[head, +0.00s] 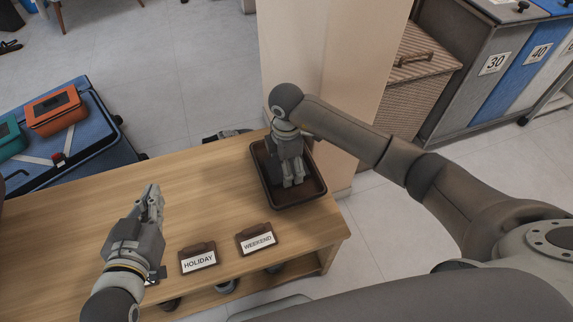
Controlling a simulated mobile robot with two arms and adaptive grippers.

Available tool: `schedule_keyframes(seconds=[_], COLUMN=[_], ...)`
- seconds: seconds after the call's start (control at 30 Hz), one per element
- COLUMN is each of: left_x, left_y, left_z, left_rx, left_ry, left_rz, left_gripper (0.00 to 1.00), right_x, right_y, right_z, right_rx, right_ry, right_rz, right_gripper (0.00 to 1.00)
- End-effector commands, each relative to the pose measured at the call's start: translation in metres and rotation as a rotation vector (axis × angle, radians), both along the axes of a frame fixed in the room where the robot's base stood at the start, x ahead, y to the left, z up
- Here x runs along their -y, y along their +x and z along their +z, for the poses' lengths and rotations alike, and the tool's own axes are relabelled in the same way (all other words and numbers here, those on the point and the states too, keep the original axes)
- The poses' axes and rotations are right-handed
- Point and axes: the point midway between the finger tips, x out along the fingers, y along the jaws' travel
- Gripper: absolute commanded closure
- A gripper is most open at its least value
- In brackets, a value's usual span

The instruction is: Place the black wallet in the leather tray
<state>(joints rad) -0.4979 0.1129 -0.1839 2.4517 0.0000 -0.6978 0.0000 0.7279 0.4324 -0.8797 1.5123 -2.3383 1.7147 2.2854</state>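The leather tray (318,184) is a dark brown, shallow, rimmed tray near the right end of the wooden table. My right gripper (293,184) points down over the inside of the tray and covers part of its floor. I cannot tell whether its fingers hold anything. I do not make out the black wallet; the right gripper may hide it. My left gripper (154,191) is over the table left of the tray, its fingers close together with nothing seen between them.
The wooden table (215,180) has brown label holders reading HOLIDAY (199,260) and WEEKEND (257,241) along its front edge. A blue suitcase (85,163) with orange and teal pouches is at left. A pale column (320,60) stands behind the tray. The table's middle is clear.

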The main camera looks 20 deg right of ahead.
Motion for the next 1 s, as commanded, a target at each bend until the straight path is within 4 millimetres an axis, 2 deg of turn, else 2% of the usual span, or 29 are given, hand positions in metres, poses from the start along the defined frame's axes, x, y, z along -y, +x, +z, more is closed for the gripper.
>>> schedule_keyframes(seconds=[0.4, 0.43, 0.57, 1.0], left_x=[0.0008, 0.0009, 0.0009, 0.0008], left_y=[0.0018, 0.0021, 0.0020, 0.0016], left_z=[0.0036, 0.0046, 0.0045, 0.0039], left_rx=[0.021, 0.024, 0.023, 0.017], left_ry=[-0.005, -0.006, -0.005, -0.004], left_rz=[-0.001, -0.001, -0.001, -0.001], left_gripper=[1.00, 1.00, 1.00, 1.00], right_x=[-0.0002, -0.0002, -0.0002, -0.0002], right_y=[-0.0001, -0.0001, -0.0001, 0.0001], right_z=[-0.0034, -0.0029, -0.0027, -0.0004], right_rx=[0.000, 0.000, 0.000, 0.001], right_ry=[0.000, 0.000, 0.000, 0.000], right_rz=[0.000, 0.000, 0.000, 0.000], right_gripper=[0.47, 0.18, 0.01, 0.00])
